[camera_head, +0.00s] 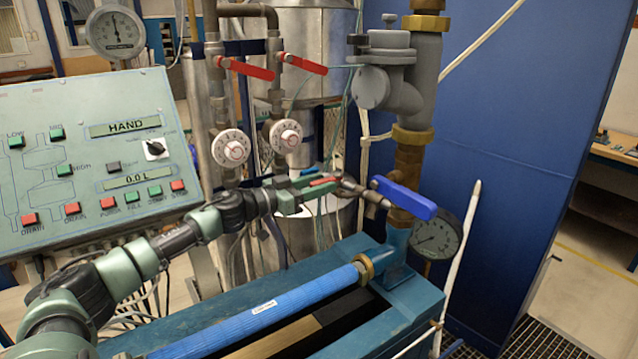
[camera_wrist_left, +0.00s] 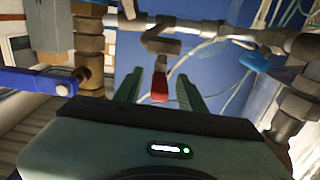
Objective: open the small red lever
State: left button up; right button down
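The small red lever (camera_head: 323,181) sits on thin pipework below the two dials in the head view. My left gripper (camera_head: 318,187) reaches it from the left. In the left wrist view the red lever (camera_wrist_left: 159,84) points toward me from a metal valve. It lies between the two green fingers of my left gripper (camera_wrist_left: 158,88). The fingers are apart, with a visible gap on each side of the lever, so I see no grip on it. My right gripper is in neither view.
A large blue lever (camera_head: 405,198) is just right of the gripper, beside a pressure gauge (camera_head: 437,236). Two larger red levers (camera_head: 246,68) (camera_head: 303,63) are above. A control panel (camera_head: 90,160) stands left. A blue tube (camera_head: 265,307) lies below. A light-blue handle (camera_wrist_left: 262,61) is close by.

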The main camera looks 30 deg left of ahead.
pick_arm(q)
grip_shut()
dwell(1.4)
